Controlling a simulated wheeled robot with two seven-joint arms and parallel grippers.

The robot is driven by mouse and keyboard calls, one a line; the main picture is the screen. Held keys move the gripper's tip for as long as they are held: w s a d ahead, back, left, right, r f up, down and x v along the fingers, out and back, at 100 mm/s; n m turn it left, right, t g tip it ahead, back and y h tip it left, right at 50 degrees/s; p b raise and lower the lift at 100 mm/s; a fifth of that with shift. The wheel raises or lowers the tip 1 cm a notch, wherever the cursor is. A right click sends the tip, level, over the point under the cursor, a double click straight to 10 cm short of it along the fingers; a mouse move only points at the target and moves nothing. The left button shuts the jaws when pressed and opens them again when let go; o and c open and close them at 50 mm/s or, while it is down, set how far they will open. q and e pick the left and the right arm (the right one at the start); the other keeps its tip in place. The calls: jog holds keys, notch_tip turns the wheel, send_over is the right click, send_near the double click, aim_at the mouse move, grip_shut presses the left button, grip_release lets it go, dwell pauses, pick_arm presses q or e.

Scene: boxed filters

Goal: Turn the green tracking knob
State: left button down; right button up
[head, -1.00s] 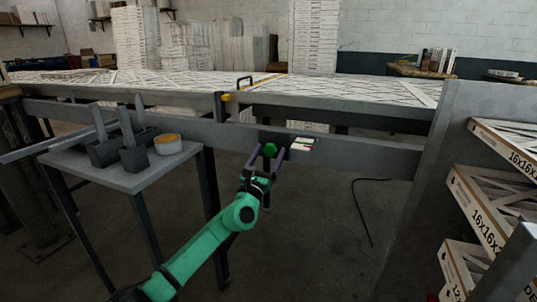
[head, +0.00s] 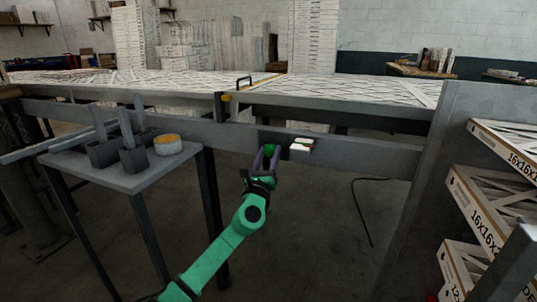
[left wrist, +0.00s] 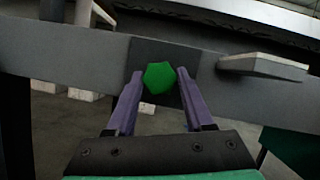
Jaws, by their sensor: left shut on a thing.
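The green knob (left wrist: 159,77) is a faceted knob on a dark plate (left wrist: 180,50) fixed to the grey beam at the table's front. In the head view the knob (head: 270,149) shows small between my gripper's fingers. My left gripper (head: 267,157) has its purple fingers on either side of the knob. In the left wrist view the fingertips of the left gripper (left wrist: 159,80) are against the knob's left and right sides, shut on it. My right gripper is in neither view.
A small grey table (head: 125,175) with dark bins and a round tape-like roll (head: 168,144) stands to the left. Boxed filters (head: 490,215) sit on a rack at the right.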

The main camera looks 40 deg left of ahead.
pick_arm(q)
jog(key=shift+d+n+g+y, duration=0.1)
jog(key=shift+n+g+y, duration=0.2)
jog(key=shift+n, duration=1.1)
jog(key=n+g+y+p, duration=0.1)
jog(key=n, duration=0.1)
jog(key=shift+r+n, duration=0.1)
jog(key=shift+n, duration=0.2)
jog(key=shift+d+n+g+y+p, duration=0.1)
jog(key=shift+n+g+y+p, duration=0.4)
jog(key=shift+n, duration=0.85)
jog(key=shift+n+g+y+p, duration=0.1)
jog(key=shift+n+g+p, duration=0.1)
jog(key=shift+n+g, duration=0.9)
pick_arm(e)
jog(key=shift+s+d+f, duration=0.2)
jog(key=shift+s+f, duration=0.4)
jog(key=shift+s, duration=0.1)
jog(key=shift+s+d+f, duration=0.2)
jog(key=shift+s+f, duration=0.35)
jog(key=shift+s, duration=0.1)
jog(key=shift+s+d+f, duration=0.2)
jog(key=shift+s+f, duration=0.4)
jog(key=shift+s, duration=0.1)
pick_arm(q)
jog(key=shift+n+t, duration=0.3)
jog(key=shift+n, duration=0.05)
jog(key=shift+c, duration=1.4)
grip_release()
